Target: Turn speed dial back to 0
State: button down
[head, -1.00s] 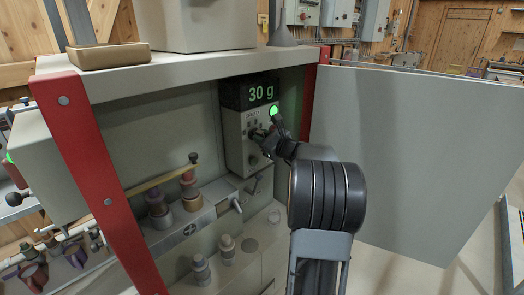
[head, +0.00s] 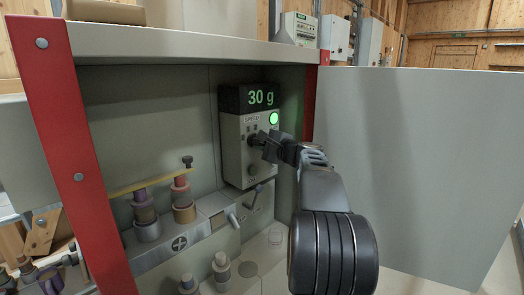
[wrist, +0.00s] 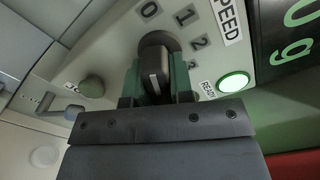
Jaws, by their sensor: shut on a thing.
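The speed dial (wrist: 158,46) is a dark round knob with a raised grip bar on the grey control box (head: 235,155). The numbers 0 to 3 and the word SPEED are printed around it. My gripper (wrist: 157,84) is shut on the dial's grip bar, with one green-edged finger on each side. In the head view my gripper (head: 264,143) reaches the box from the right and hides much of the dial. I cannot tell which number the dial points at.
A green READY lamp (head: 273,118) glows beside the dial, below a display (head: 250,97) reading 30 g. A smaller knob (wrist: 92,86) and a lever (head: 254,194) are below. An open grey door (head: 410,160) stands at right; red posts (head: 75,150) frame the cabinet.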

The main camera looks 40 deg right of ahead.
jog(key=shift+n, duration=0.3)
dwell(0.4)
jog(key=c, duration=1)
grip_release()
jog(key=s+d, duration=0.2)
jog(key=s, duration=1.1)
jog(key=shift+s+d, duration=0.25)
jog(key=shift+s, duration=0.05)
